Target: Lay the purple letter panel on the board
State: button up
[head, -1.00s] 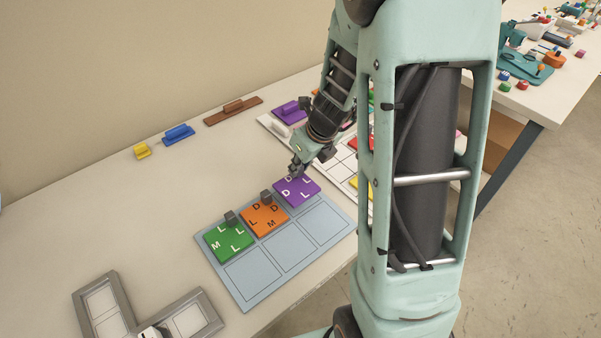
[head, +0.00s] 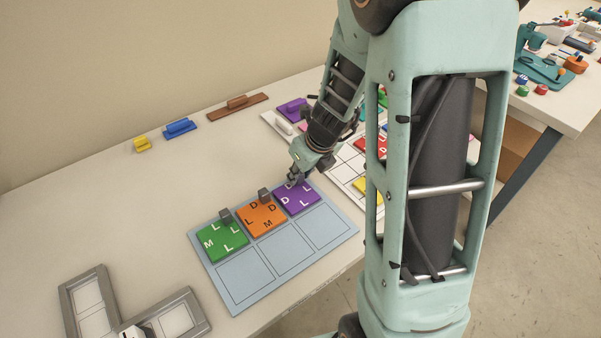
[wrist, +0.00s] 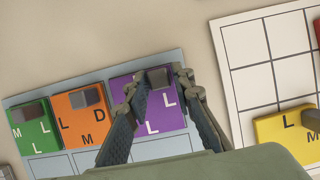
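The purple letter panel (head: 299,202) lies over the far right place of the blue-grey board (head: 243,282), in line with the orange panel (head: 262,224) and green panel (head: 216,246). In the wrist view the purple panel (wrist: 152,118) looks square to that place; any small gap beneath it cannot be seen. My gripper (wrist: 161,78) has a finger on each side of the panel's grey knob (wrist: 158,77) and appears shut on it. In the head view my gripper (head: 296,177) hides the panel's far part.
A white grid board with a yellow panel (wrist: 285,135) lies just right of the blue-grey board. A grey L-shaped frame (head: 85,305) lies at the front left. Yellow (head: 142,145), blue (head: 180,129) and brown (head: 238,107) handled pieces line the back. The board's near row is empty.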

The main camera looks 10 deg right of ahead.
aim_at(311, 194)
jog(key=shift+o, duration=1)
jog(key=shift+r, duration=0.25)
jog(key=p+v, duration=0.6)
jog(key=v, duration=0.6)
